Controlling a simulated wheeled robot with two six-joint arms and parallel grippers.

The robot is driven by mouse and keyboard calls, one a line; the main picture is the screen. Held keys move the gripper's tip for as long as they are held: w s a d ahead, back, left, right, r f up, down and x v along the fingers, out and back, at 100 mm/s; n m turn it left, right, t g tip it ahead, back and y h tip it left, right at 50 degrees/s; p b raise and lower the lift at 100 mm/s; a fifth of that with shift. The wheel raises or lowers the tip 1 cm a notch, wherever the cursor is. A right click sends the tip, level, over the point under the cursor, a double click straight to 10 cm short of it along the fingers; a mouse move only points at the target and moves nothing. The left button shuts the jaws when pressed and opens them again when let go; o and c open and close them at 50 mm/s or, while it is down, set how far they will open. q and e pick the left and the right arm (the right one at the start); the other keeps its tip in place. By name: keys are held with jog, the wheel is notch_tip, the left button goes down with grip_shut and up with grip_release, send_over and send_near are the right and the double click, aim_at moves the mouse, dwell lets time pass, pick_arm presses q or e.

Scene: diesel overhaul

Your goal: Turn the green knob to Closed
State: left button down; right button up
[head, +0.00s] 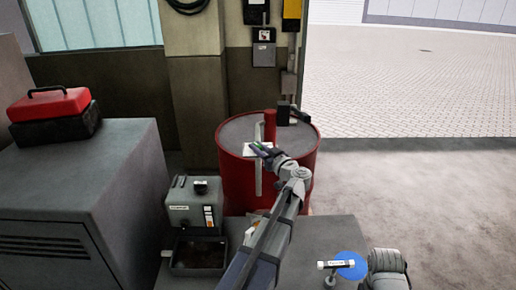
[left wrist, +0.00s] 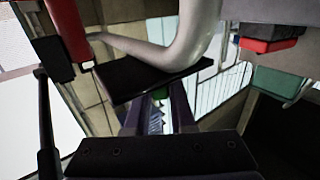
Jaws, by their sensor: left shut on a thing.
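The green knob (left wrist: 161,94) shows as a small green patch between the fingers of my left gripper (left wrist: 161,112) in the left wrist view. The fingers are shut on it and hide most of it. In the head view my left gripper (head: 262,150) reaches over the front of the top of a red drum (head: 233,185), with a hint of green at its tips. A white card (head: 250,150) lies beside it. I cannot read which position the knob is turned to.
A red post (head: 270,124) and a black part (head: 293,113) rise from the drum. A silver pipe (left wrist: 195,38) and dark plate (left wrist: 150,77) lie close to my left fingers. A grey box (head: 195,207) stands left. A blue disc (head: 354,266) lies front right. The right floor is clear.

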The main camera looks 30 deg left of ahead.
aim_at(261, 149)
pick_arm(q)
jog(key=shift+n+g+y, duration=0.4)
jog(key=shift+n+g, duration=0.2)
jog(key=shift+g, duration=0.3)
jog(key=c, duration=0.8)
grip_release()
jog(key=shift+o, duration=0.2)
jog(key=v, duration=0.7)
jog(key=shift+s+d, duration=0.15)
jog(key=shift+d, duration=0.15)
